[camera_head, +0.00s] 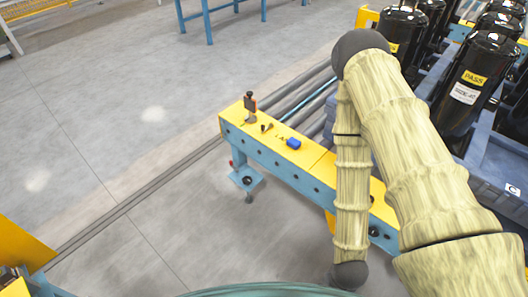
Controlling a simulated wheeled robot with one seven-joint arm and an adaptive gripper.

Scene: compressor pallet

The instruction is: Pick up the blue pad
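A small blue block, which looks like the blue pad (293,143), lies on the yellow top of the conveyor side rail (312,154). My arm enters from the lower right, bends at a dark joint near the top, and comes down to another dark joint near the bottom edge. My gripper is not in view, so what it holds cannot be seen. The arm is to the right of the blue pad and apart from it in the picture.
A small dark upright device (250,107) and little dark parts (266,127) lie on the rail left of the pad. Rollers run behind it. Black compressors (478,85) stand in a blue-grey pallet (490,178) at right. Grey floor (110,110) at left is clear.

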